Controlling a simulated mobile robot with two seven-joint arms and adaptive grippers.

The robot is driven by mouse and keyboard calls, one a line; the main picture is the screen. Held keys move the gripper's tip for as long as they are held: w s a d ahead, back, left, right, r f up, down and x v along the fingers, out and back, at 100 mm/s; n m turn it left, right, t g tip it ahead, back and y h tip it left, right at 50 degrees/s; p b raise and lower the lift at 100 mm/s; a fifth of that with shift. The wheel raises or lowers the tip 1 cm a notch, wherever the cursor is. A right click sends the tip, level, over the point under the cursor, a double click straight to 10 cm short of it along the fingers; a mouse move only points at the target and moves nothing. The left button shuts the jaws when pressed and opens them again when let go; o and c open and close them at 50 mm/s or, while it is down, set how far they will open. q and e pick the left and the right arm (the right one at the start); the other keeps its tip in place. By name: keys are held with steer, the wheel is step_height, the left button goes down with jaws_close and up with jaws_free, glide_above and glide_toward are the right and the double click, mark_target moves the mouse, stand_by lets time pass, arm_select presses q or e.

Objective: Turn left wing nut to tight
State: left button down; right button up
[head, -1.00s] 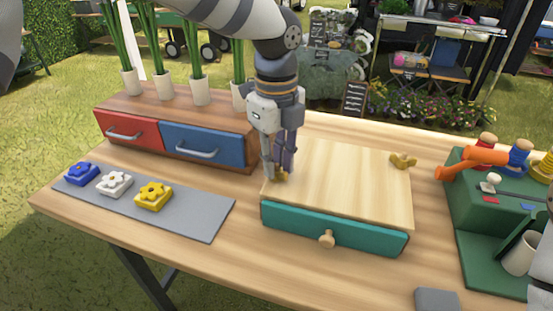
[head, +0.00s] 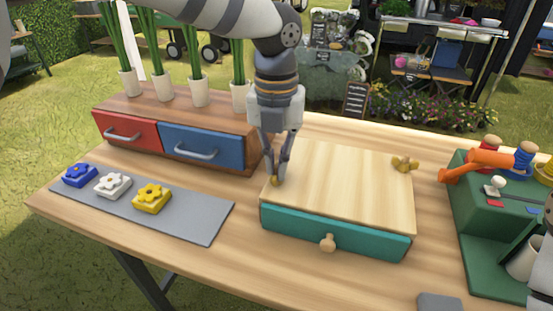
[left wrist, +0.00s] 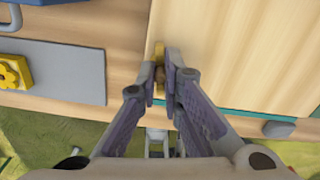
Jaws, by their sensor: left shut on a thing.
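The left wing nut (left wrist: 159,56) is brass-coloured and sits at the left front corner of the pale wooden box lid (head: 340,185). In the head view it (head: 275,181) is mostly hidden by my fingers. My left gripper (head: 277,178) points down over it and is shut on it; the left wrist view shows the two fingertips (left wrist: 162,72) on either side of it. The right wing nut (head: 404,163) stands at the back right of the lid. A teal drawer front (head: 300,229) with a wooden knob is below the lid.
A grey mat (head: 190,219) with blue, white and yellow flower blocks lies to the left. A chest with red and blue drawers (head: 202,146) stands behind it, bearing potted stems. A green stand (head: 470,200) with an orange-handled tool is at the right.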

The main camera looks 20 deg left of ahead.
mark_target(276, 170)
arm_select(q)
steer(key=shift+s+f+m, duration=0.2)
steer(key=shift+f+m, duration=0.05)
steer(key=shift+m, duration=0.75)
steer(key=shift+f, duration=0.1)
steer(key=c, duration=1.5)
jaws_free()
steer(key=shift+s, duration=0.1)
steer(key=shift+o, duration=0.2)
steer(key=shift+r, duration=0.2)
steer(key=shift+r, duration=0.15)
step_height(276, 170, up, 12)
steer(key=shift+f, duration=0.2)
